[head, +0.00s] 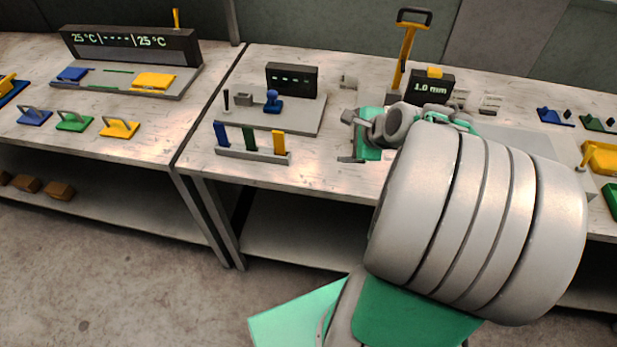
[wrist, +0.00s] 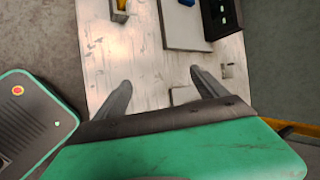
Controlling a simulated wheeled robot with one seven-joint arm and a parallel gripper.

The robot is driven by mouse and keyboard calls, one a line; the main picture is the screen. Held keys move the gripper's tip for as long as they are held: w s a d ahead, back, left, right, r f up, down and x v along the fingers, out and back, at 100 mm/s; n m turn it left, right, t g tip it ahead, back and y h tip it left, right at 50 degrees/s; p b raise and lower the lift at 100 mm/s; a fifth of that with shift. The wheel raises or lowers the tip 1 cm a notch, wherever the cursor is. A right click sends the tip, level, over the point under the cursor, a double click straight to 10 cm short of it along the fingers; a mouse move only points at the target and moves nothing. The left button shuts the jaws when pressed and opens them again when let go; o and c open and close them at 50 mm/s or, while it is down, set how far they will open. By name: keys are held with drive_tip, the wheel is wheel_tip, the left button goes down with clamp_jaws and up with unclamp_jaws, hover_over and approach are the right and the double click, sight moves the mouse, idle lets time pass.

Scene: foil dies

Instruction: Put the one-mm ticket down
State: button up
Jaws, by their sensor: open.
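My gripper (head: 349,138) is open above the front middle table, its fingers apart and nothing held between them. In the wrist view my gripper (wrist: 161,80) shows two dark fingers over the pale tabletop. A small flat pale piece (wrist: 183,95) lies on the table just inside the right finger; it may be the one-mm ticket, but I see no marking on it. My arm hides that spot in the head view. A dark block (head: 430,88) reading "1.0 mm" with a yellow top stands behind my arm.
A grey tray (head: 300,116) with a blue-knobbed piece and dark display (head: 292,80) lies left of my gripper. A rack (head: 252,155) of blue, green and yellow strips stands near the front edge. A yellow-handled lever (head: 405,55) rises at the back.

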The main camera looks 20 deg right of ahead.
drive_tip(key=s+a+r+n+g, duration=0.1)
drive_tip(key=s+a+n+g, duration=0.1)
drive_tip(key=s+a+n, duration=0.3)
drive_tip(key=s+a+r+n+g+h, duration=0.1)
drive_tip(key=s+a+n+g, duration=0.2)
drive_tip(key=a+n, duration=0.9)
drive_tip(key=s+n, duration=0.3)
drive_tip(key=n, duration=0.2)
